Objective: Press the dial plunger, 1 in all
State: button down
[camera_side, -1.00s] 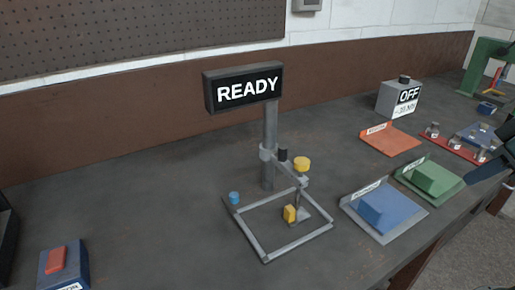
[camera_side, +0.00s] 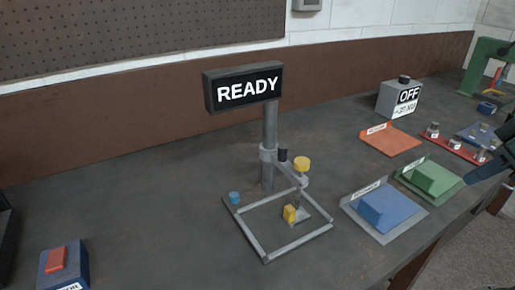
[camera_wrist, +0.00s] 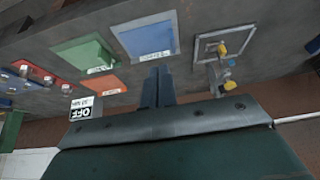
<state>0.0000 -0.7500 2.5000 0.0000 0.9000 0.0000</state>
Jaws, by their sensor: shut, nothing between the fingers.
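The dial plunger stand has a grey post with a round yellow cap (camera_side: 302,163) on a side arm, beside a small black knob (camera_side: 283,154). Below the arm, a yellow block (camera_side: 290,213) sits on a small plate within a square grey frame (camera_side: 251,242). A display reading READY (camera_side: 245,88) tops the post. In the wrist view the stand shows at the upper right, with its yellow cap (camera_wrist: 230,84). My gripper (camera_wrist: 158,72) is shut and empty, apart from the stand. In the side view only its dark end shows at the right edge.
A blue tray (camera_side: 413,226) and a green tray (camera_side: 455,193), each with a block, lie right of the stand; an orange tray (camera_side: 391,139) lies behind. A box reading OFF (camera_side: 400,98) stands at the back. A red-buttoned box (camera_side: 65,271) is front left.

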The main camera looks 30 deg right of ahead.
dwell(0.7)
notch_tip(320, 180, up, 7)
jog(key=n+t+y, duration=0.2)
jog(key=n+t, duration=0.1)
jog(key=n, duration=0.8)
send_over(307, 163)
jog(key=shift+f, duration=0.2)
jog(key=shift+f, duration=0.2)
jog(key=shift+f, duration=4.2)
